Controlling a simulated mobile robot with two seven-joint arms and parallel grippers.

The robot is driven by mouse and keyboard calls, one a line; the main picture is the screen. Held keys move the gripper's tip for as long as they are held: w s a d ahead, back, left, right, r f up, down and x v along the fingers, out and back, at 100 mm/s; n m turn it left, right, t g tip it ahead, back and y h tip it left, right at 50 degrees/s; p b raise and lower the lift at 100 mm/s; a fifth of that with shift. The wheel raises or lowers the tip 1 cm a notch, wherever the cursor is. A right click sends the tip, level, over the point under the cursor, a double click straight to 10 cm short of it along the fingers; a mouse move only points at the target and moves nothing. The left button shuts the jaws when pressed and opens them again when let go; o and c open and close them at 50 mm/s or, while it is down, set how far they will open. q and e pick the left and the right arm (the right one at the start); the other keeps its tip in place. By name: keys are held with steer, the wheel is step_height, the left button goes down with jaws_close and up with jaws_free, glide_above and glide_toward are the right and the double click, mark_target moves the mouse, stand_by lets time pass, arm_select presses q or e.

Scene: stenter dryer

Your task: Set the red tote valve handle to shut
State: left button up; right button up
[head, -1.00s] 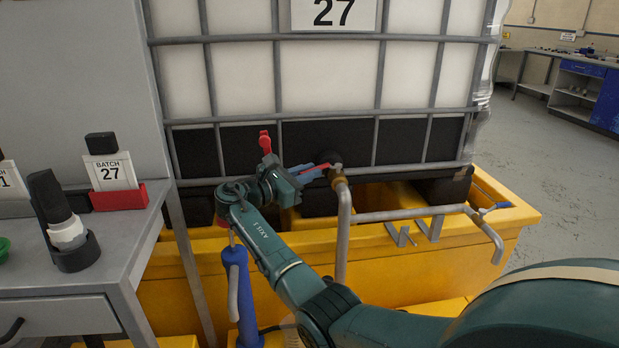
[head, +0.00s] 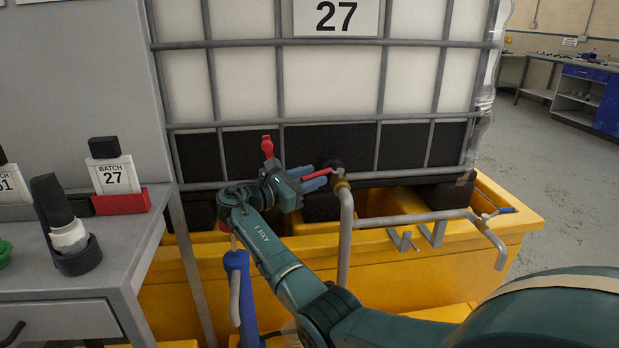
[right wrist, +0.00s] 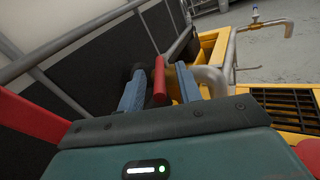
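The red tote valve handle (head: 311,174) sticks out to the left from the valve (head: 337,166) low on the front of the tote, at an angle to the outlet pipe. In the right wrist view the red handle (right wrist: 160,80) lies between my two blue fingers, with a visible gap on each side. My right gripper (head: 315,178) is open around the handle; the same gripper shows in the right wrist view (right wrist: 161,90). The valve body is partly hidden there behind the handle and fingers. My left gripper is not in view.
The caged tote (head: 340,90) marked 27 stands over a yellow bund (head: 390,262). A grey pipe (head: 346,235) drops from the valve, and a side pipe (head: 410,219) runs right to a blue-handled tap (head: 498,211). A grey bench (head: 120,255) with bottles stands at left.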

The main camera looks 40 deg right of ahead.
steer(key=a, duration=0.7)
steer(key=shift+a, duration=0.25)
